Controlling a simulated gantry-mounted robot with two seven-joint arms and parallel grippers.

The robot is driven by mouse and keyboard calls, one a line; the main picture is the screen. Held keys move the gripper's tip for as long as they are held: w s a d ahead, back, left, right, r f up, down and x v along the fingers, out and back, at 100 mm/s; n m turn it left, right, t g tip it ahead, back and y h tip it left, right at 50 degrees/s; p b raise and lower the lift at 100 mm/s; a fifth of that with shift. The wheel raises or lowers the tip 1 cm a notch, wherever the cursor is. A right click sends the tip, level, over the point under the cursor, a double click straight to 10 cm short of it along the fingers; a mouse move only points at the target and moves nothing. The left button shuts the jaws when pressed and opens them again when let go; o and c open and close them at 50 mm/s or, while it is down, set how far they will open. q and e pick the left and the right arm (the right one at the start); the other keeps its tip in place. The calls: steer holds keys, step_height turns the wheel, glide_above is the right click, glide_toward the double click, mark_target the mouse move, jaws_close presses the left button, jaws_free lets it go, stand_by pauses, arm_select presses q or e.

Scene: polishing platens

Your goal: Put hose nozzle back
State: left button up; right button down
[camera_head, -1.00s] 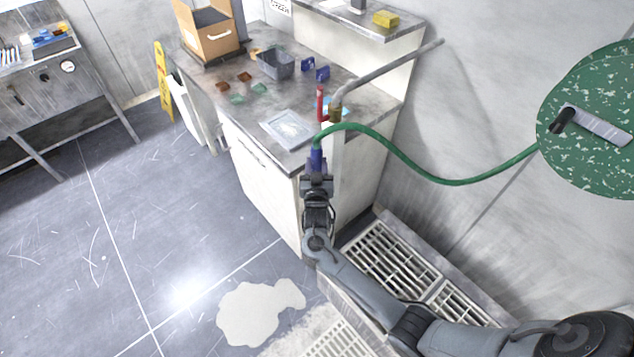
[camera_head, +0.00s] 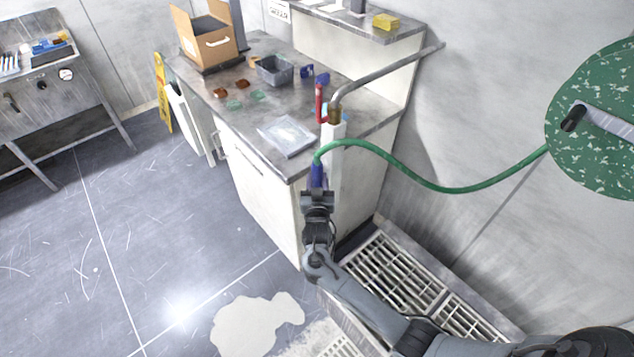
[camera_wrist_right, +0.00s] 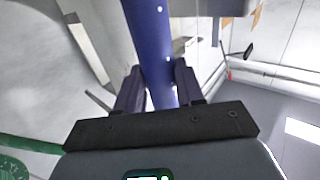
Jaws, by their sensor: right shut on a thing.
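The hose nozzle (camera_head: 317,174) is a dark blue piece on the end of a green hose (camera_head: 430,186), near the front corner of the cabinet. My right gripper (camera_head: 317,190) is shut on it; in the right wrist view the blue nozzle (camera_wrist_right: 150,45) runs up between the two dark fingers (camera_wrist_right: 158,88). The hose loops up from the nozzle and sags right toward a green speckled disc (camera_head: 600,120) at the wall. A white upright post (camera_head: 334,155) stands just right of the nozzle; whether they touch is not clear. My left gripper is not in view.
The cabinet top (camera_head: 350,105) holds a cardboard box (camera_head: 207,45), a grey bin (camera_head: 274,69), a flat clear packet (camera_head: 288,135) and a bent pipe (camera_head: 385,70). A floor grate (camera_head: 395,270) lies right of the cabinet. A white puddle (camera_head: 255,322) is on the floor.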

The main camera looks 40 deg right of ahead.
steer(key=shift+f, duration=0.25)
steer(key=c, duration=1)
jaws_free()
